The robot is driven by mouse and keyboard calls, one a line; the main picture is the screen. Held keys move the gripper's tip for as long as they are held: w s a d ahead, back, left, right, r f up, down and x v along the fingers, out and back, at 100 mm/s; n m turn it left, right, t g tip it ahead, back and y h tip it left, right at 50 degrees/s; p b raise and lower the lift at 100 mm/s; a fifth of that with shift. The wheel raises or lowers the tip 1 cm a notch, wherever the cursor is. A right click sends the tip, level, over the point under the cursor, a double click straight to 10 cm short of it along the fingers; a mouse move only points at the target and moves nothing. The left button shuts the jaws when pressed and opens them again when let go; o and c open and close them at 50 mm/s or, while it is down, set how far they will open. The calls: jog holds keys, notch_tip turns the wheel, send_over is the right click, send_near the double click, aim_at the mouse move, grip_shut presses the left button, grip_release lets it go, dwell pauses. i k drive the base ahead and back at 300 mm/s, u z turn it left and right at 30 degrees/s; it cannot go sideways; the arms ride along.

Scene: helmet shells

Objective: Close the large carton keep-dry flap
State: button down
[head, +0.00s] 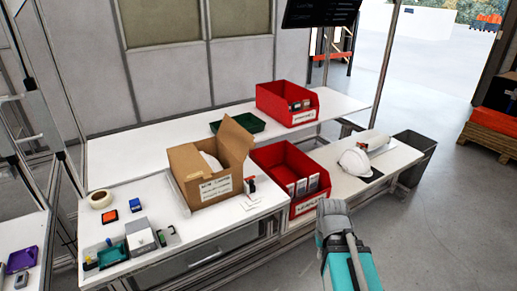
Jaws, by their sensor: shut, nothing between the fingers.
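The large carton (184,163) is a brown open-topped box on the white workbench, with a white label (216,188) on its front. A brown flap (236,139) stands up at its right and back side. Something white (211,161) shows inside the open top. Which flap carries the keep-dry mark cannot be read. Part of my arm, grey and teal, rises at the lower right, in front of the bench and apart from the carton. My gripper's fingers do not show.
A red bin (270,154) with white packets stands close to the carton's right. Another red bin (276,97) and a green tray (240,123) sit behind. A white helmet (355,162) lies at the right. A tape roll (100,199) and small items are at the left.

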aim_at(237, 140)
jog(key=u, duration=0.05)
jog(key=i, duration=1)
jog(key=z, duration=0.05)
